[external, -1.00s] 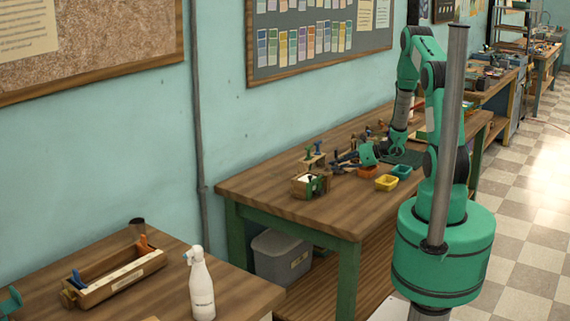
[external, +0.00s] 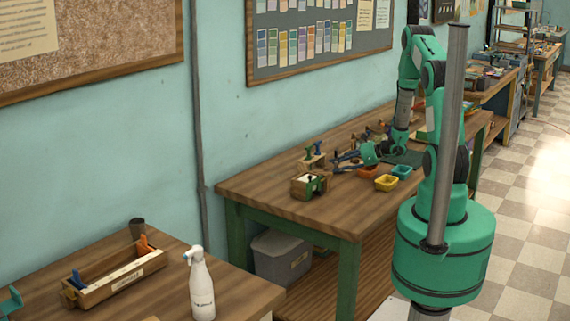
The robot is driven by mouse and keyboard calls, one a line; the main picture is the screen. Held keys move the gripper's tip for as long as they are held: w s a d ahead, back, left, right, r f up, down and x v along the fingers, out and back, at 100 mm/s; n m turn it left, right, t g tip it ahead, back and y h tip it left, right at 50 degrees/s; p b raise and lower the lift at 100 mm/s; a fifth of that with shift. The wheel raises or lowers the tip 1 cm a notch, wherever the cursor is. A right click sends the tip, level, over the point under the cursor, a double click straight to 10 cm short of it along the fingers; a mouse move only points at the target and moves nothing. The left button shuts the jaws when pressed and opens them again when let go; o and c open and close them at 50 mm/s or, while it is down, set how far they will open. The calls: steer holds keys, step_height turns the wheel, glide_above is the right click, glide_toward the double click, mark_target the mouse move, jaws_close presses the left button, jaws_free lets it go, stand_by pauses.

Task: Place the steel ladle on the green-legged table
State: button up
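The green-legged table (external: 290,203) has a brown wooden top and stands in the middle of the external view. My gripper (external: 347,161) is low over this table, pointing left, beside a cluster of small tools and boxes. It is small and dark here, and I cannot tell how its fingers stand or whether they hold anything. I cannot make out the steel ladle for certain; it may be hidden among the items or behind my arm.
A wooden box (external: 308,186), a yellow tray (external: 386,183) and a teal tray (external: 401,171) are close to my gripper. The table's near left part is clear. A white spray bottle (external: 201,285) and a wooden tool carrier (external: 118,280) are on the nearer table.

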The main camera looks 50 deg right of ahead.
steer(key=p+v, duration=0.2)
steer(key=v, duration=0.9)
steer(key=shift+s+d, duration=0.1)
steer(key=shift+s, duration=0.05)
stand_by(0.3)
steer(key=s+a+r+n+g+y, duration=0.1)
steer(key=a+r+n+g, duration=0.3)
steer(key=a+r+n, duration=0.7)
steer(key=s+a+r+n+g+y, duration=0.1)
steer(key=a+r+n+g, duration=0.35)
steer(key=a+r, duration=0.85)
steer(key=s+a+r+n+t+h, duration=0.1)
steer(key=s+a+r+n+h, duration=0.2)
steer(key=s+a+r+n, duration=0.3)
steer(key=s+a+r+n+h, duration=0.4)
steer(key=s+a+r+n, duration=0.2)
steer(key=s+n, duration=0.4)
steer(key=shift+s+r+t, duration=0.35)
steer(key=shift+s, duration=0.6)
steer(key=shift+a, duration=0.15)
